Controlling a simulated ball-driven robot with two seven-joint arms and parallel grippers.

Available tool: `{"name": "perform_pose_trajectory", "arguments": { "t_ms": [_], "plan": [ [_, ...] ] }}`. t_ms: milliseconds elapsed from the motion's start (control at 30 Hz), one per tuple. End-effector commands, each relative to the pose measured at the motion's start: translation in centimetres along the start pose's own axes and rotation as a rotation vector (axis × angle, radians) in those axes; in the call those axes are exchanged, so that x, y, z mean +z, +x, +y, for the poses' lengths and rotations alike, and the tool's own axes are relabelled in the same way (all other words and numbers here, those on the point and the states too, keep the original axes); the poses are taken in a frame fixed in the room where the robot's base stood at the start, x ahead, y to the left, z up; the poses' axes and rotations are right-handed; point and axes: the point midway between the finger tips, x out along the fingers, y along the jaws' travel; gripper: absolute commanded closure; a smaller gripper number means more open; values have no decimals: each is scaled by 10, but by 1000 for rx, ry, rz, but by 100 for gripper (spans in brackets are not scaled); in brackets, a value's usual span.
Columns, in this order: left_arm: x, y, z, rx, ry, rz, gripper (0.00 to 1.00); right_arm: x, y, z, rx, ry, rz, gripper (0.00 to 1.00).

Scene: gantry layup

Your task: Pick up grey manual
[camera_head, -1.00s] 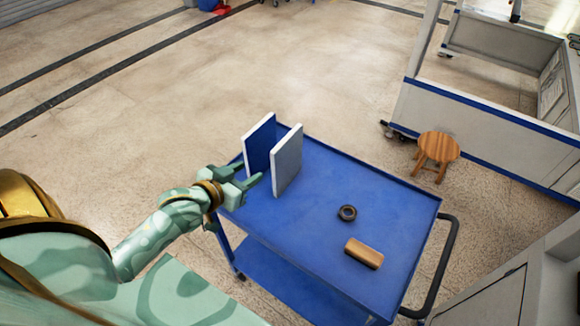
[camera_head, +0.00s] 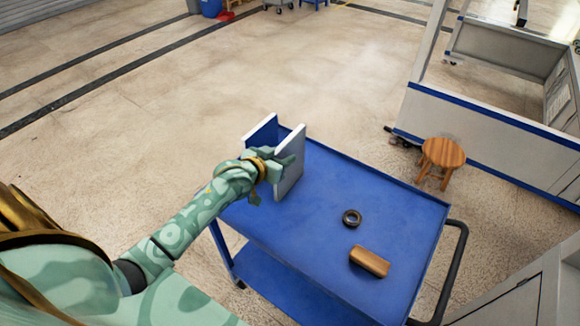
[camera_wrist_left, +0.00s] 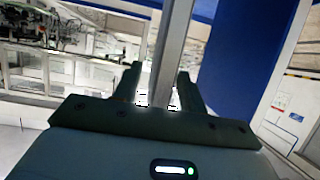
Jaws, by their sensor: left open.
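The grey manual (camera_head: 291,165) stands upright on the blue cart top at its far left part. In the left wrist view the grey manual (camera_wrist_left: 172,50) shows edge-on, running between my two fingers. My left gripper (camera_head: 284,162) is open, at the near edge of the grey manual, with a finger on each side of it. It also shows in the left wrist view (camera_wrist_left: 158,90). A blue manual (camera_head: 262,132) stands upright just left of the grey one, partly hidden by my gripper; it shows in the left wrist view (camera_wrist_left: 240,60) too. My right gripper is not in view.
The blue cart (camera_head: 335,185) also carries a dark ring (camera_head: 352,218) and a brown block (camera_head: 370,261), with clear room around them. A black handle (camera_head: 458,265) is at its right end. A wooden stool (camera_head: 442,153) stands beyond the cart.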

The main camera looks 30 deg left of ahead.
Motion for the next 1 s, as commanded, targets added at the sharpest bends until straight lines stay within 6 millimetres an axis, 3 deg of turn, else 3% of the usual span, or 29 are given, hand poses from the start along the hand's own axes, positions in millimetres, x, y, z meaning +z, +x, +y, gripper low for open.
{"name": "perform_pose_trajectory", "arguments": {
  "t_ms": [300,467,833,1000],
  "plan": [
    [0,8,0,0,1,1,58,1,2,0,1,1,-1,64],
    [0,8,0,0,0,1,100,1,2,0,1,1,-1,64],
    [-3,8,0,0,0,3,100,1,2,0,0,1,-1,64],
    [-17,2,0,0,0,5,100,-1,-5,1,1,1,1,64]
  ]
}}
